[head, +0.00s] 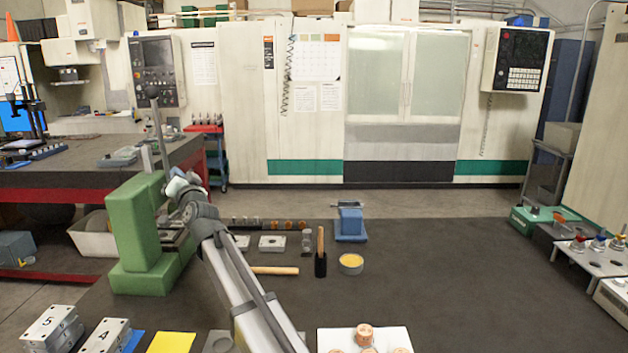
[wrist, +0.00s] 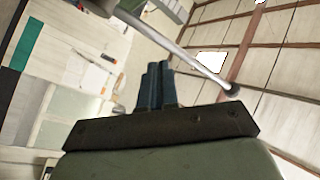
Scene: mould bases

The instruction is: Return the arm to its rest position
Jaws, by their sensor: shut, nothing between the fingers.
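My arm reaches from the bottom middle of the head view up and left to the green press. My gripper (head: 178,184) is at its far end, close to the right side of the press (head: 139,230), in front of or beside its upper part; I cannot tell whether they touch. In the wrist view my gripper (wrist: 157,72) shows two blue-grey fingers together, shut and empty, pointing up the picture. The press lever (head: 158,125) rises just behind; its rod and ball knob (wrist: 232,90) cross the wrist view beyond the fingers.
Numbered steel blocks (head: 52,328) lie front left. The table's right half (head: 480,280) is mostly clear.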

